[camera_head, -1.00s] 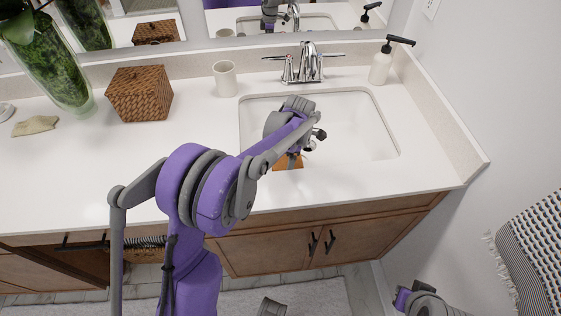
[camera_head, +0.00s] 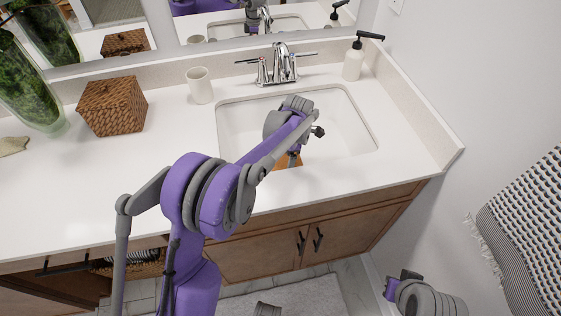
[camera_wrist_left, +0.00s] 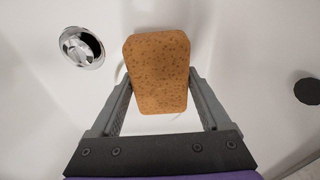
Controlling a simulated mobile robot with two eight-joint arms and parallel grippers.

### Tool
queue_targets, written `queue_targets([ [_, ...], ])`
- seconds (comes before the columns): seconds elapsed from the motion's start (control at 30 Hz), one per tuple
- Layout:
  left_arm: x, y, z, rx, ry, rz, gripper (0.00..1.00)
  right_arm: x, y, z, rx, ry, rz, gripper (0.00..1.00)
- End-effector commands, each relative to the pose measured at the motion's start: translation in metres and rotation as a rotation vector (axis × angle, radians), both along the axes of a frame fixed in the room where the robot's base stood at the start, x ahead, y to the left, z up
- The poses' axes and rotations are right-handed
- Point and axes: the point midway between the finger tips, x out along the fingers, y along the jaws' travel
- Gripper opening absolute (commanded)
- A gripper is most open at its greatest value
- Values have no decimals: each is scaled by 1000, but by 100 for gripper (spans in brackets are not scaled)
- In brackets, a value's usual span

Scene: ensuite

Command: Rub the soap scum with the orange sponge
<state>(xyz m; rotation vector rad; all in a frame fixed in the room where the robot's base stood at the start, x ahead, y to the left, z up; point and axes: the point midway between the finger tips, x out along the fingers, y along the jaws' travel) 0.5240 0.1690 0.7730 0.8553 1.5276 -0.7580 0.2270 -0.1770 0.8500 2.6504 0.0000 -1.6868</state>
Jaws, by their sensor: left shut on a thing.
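The orange sponge (camera_wrist_left: 158,72) is a speckled block held between the fingers of my left gripper (camera_wrist_left: 163,96). In the head view, the orange sponge (camera_head: 289,162) shows below the left gripper (camera_head: 293,150), at the front side of the white sink (camera_head: 352,128). In the wrist view the sponge is over the white basin; I cannot tell whether it touches it.
A metal drain (camera_wrist_left: 82,47) lies beside the sponge in the basin. A chrome faucet (camera_head: 279,66) stands behind the sink, with a soap dispenser (camera_head: 353,64) to its right. A cup (camera_head: 199,86) and woven box (camera_head: 112,106) stand left. A patterned towel (camera_head: 530,225) hangs right.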

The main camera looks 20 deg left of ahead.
Motion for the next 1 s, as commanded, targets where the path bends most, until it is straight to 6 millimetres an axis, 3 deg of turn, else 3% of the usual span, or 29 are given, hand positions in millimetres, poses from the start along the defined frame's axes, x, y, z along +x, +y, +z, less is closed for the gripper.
queue_targets([
  [0.13, 6, -11, -1, 0, 0, -1, 36, 0, 0, 0, 0, 0, 0, 0],
  [0.37, 7, -12, -5, 0, 0, 1, 36, 0, 0, -3, 0, 1, 0, 0],
  [1.0, -12, 20, -7, 0, 0, 1, 36, -1, 0, -10, 0, 3, 0, 0],
])
